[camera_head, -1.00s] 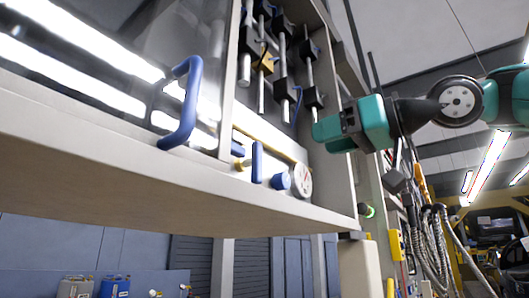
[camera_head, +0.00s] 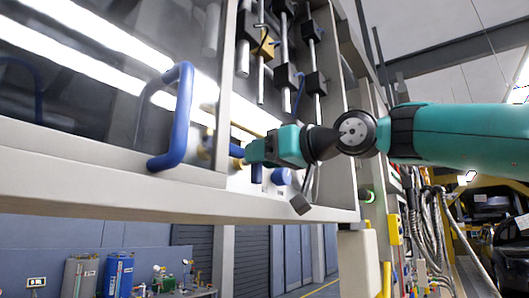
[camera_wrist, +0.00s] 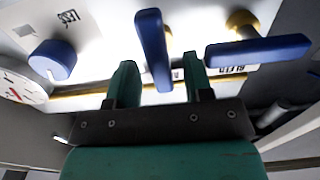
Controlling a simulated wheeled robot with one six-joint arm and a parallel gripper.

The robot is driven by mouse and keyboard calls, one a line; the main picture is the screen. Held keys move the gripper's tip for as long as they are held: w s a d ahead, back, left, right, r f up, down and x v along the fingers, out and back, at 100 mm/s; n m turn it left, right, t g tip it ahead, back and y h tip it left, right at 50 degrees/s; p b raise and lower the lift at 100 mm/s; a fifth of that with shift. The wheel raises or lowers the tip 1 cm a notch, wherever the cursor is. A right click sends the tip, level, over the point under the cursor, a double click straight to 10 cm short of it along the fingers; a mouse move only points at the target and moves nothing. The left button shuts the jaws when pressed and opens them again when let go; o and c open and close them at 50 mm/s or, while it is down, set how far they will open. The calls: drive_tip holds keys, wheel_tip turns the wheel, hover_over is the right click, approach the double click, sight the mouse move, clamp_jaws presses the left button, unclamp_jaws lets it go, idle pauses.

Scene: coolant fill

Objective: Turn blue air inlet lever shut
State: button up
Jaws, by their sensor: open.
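My gripper (camera_head: 250,152) is open at the valve panel, reaching in from the right. In the wrist view its two fingers (camera_wrist: 157,74) lie either side of an upright blue lever (camera_wrist: 152,48), with a gap on each side. The lever's lower end reaches between the fingertips. A second blue lever (camera_wrist: 258,51) lies crosswise to the right, outside the fingers, on a brass fitting. I cannot tell from the labels which lever is the air inlet.
A blue knob (camera_wrist: 52,61) and a round gauge (camera_wrist: 18,88) are left of the fingers in the wrist view. A large blue door handle (camera_head: 181,118) stands out left of my gripper in the head view. The cabinet's bottom ledge (camera_head: 120,200) runs below.

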clamp_jaws()
drive_tip(key=shift+n, duration=0.3)
drive_tip(key=n+b, duration=0.2)
drive_tip(key=n, duration=0.1)
drive_tip(key=shift+s+f+b, duration=0.1)
drive_tip(key=shift+b, duration=0.25)
drive_tip(key=n+b, duration=0.2)
drive_tip(key=n, duration=0.3)
drive_tip(key=shift+a, duration=0.1)
drive_tip(key=n+b, duration=0.1)
drive_tip(key=n, duration=0.3)
drive_tip(key=shift+s+n, duration=0.1)
drive_tip(key=shift+n, duration=0.2)
drive_tip(key=n+b, duration=0.1)
drive_tip(key=n, duration=0.3)
drive_tip(key=shift+f+n, duration=0.1)
drive_tip(key=shift+n, duration=0.2)
drive_tip(key=shift+b, duration=0.3)
